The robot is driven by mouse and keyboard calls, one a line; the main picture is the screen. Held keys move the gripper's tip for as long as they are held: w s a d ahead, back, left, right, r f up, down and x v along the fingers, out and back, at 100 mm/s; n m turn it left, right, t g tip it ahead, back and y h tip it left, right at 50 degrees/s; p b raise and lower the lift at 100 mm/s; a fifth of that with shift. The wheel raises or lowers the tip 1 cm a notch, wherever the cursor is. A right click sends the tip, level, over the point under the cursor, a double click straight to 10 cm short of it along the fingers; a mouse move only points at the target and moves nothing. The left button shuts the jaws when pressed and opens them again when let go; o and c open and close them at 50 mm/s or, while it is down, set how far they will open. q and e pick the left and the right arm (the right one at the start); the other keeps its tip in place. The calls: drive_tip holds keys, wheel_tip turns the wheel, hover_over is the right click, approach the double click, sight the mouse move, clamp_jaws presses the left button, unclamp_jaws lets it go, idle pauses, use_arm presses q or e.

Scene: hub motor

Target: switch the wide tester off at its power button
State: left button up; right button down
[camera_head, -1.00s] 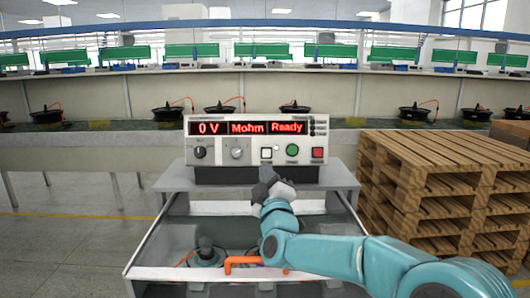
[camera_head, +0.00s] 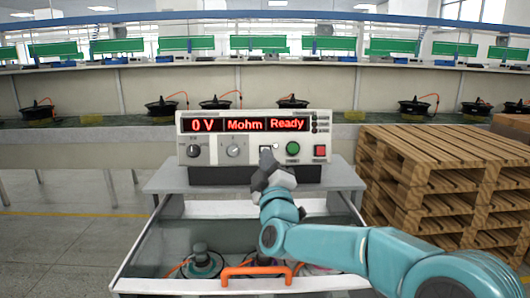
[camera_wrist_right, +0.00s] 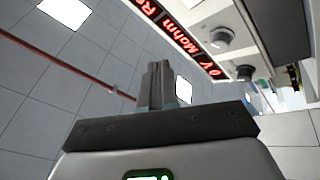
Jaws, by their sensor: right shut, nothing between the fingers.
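The wide tester (camera_head: 250,172) stands on a grey stand, its red display lit with "0 V", "Mohm" and "Ready". Its front has two knobs, a white square button (camera_head: 274,147), a green round button (camera_head: 292,148) and a red square button (camera_head: 320,151). My right gripper (camera_head: 266,158) is shut and empty, its tips just over the lower left part of the white button in the head view; I cannot tell if they touch. In the right wrist view the closed fingers (camera_wrist_right: 156,82) point up, with the tester (camera_wrist_right: 245,40) at upper right. My left gripper is out of view.
An open case or cart with an orange handle (camera_head: 256,271) is below my right arm. Wooden pallets (camera_head: 430,190) are stacked at right. Behind runs a bench with several black hub motors (camera_head: 418,107). Floor at left is clear.

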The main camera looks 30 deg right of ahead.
drive_tip(key=w+d+f+p, duration=0.2)
drive_tip(key=w+d, duration=0.2)
drive_tip(key=w, duration=0.3)
drive_tip(key=shift+d+p, duration=0.25)
drive_tip(key=shift+p, duration=0.05)
drive_tip(key=shift+w+f, duration=0.1)
drive_tip(key=shift+w, duration=0.1)
idle(1.8)
drive_tip(key=shift+w+d+f, duration=0.1)
drive_tip(key=shift+w+d, duration=0.1)
drive_tip(key=shift+w, duration=0.1)
drive_tip(key=shift+w+d, duration=0.2)
drive_tip(key=shift+w, duration=0.15)
idle(0.7)
drive_tip(key=shift+f, duration=0.1)
drive_tip(key=shift+s+a+r+b, duration=0.25)
drive_tip(key=shift+s+a+b, duration=0.2)
drive_tip(key=shift+s+b, duration=0.25)
